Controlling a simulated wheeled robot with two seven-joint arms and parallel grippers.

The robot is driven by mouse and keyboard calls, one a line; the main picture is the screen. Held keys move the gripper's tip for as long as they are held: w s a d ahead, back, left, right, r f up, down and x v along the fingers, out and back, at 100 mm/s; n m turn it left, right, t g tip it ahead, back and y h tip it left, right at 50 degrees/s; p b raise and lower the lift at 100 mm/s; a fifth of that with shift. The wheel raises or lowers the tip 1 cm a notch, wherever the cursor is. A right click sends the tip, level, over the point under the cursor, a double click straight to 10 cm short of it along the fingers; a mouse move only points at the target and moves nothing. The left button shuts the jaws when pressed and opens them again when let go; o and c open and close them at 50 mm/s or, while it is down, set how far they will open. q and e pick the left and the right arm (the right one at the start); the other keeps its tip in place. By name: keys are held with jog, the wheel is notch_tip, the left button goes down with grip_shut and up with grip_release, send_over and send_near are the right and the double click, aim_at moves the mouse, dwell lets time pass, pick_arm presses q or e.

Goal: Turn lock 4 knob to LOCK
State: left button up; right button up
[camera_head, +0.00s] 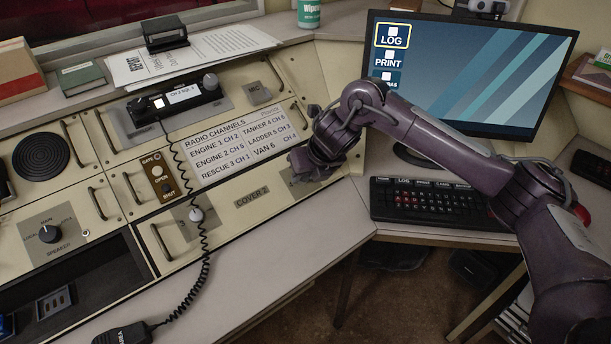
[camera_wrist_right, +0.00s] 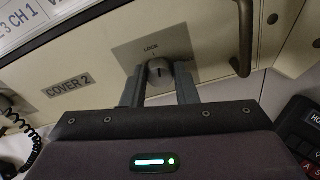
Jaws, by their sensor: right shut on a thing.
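The lock knob (camera_wrist_right: 159,70) is a small grey round knob on a plate at the right end of the panel marked COVER 2. The word LOCK (camera_wrist_right: 151,49) is printed just above it, and no lock number is readable. A small dark mark shows on the knob's face, but I cannot tell which way the knob points. My right gripper (camera_wrist_right: 160,80) is shut on the knob, one finger on each side. In the head view my right gripper (camera_head: 303,168) covers the knob. My left gripper is not in view.
Another knob (camera_head: 196,214) sits at the left end of COVER 2 (camera_head: 252,198), behind a coiled cord (camera_head: 207,250). A metal handle (camera_wrist_right: 243,40) stands close right of the held knob. The keyboard (camera_head: 430,200) and monitor (camera_head: 475,75) are to the right.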

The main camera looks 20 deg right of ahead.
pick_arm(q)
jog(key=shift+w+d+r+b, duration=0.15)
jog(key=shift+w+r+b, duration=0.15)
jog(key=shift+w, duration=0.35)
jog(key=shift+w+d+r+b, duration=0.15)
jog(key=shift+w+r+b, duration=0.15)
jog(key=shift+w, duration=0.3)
pick_arm(e)
jog(key=shift+n, duration=1.6)
jog(key=o, duration=1)
jog(key=shift+r, duration=0.1)
